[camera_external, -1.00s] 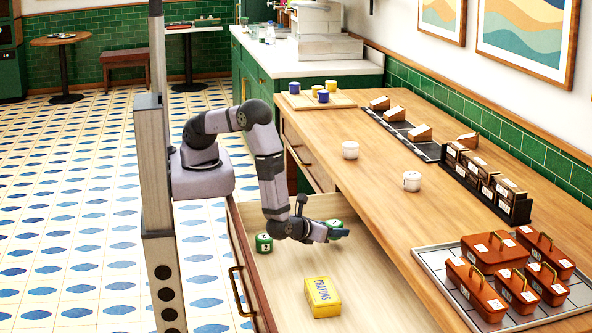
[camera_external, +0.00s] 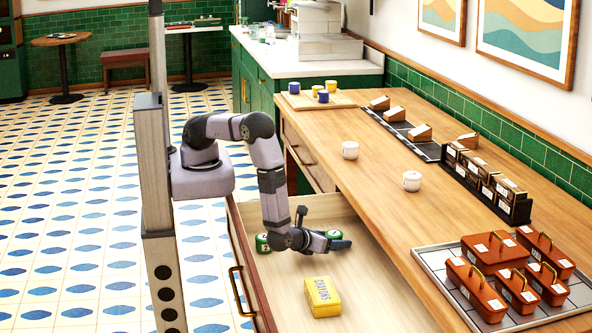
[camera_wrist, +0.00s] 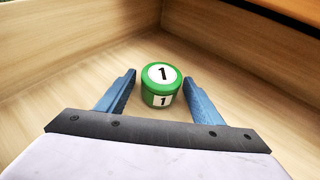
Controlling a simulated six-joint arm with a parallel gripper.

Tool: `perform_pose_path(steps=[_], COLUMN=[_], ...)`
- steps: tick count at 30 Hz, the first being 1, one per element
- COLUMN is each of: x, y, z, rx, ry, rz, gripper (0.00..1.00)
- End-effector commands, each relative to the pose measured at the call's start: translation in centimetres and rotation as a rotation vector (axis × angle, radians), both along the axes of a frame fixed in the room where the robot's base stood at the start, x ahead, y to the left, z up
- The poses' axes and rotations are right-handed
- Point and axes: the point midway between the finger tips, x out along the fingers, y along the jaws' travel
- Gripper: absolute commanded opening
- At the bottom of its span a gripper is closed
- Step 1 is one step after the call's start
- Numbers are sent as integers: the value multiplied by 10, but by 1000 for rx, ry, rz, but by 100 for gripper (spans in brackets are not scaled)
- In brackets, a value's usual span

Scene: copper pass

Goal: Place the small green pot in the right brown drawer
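A small green pot (camera_wrist: 161,84) with a white lid label marked 1 stands upright between my gripper's fingers, with a visible gap on each side. In the external view this pot (camera_external: 334,234) is mostly hidden by my gripper (camera_external: 341,244). My gripper (camera_wrist: 160,88) is open, its two blue fingers on either side of the pot, low inside the open drawer (camera_external: 372,290). A second green pot (camera_external: 262,243) is in the drawer to the left, partly covered by my arm.
A yellow crayons box (camera_external: 322,297) lies in the drawer towards the front. The wooden counter (camera_external: 385,215) borders the drawer on the right and holds two white pots, a red-brown container tray (camera_external: 440,290) and a dark rack (camera_external: 487,183). Free drawer floor surrounds the crayons box.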

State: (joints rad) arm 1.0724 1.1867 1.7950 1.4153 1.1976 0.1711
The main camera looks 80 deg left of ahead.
Motion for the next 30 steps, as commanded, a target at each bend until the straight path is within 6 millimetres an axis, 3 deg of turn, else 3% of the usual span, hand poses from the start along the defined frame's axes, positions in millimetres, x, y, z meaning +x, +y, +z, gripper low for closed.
perform_pose_path(steps=[9, 17, 20, 24, 30], x=[-1, -27, -42, -39, -39], y=[-1, -20, -29, -26, -26], z=[4, 18, 26, 53, 77], rx=[0, -2, -1, -1, 0], ry=[0, -1, 0, -1, 0], rz=[-1, -6, -5, 0, 0], gripper=[61, 61, 61, 61, 61])
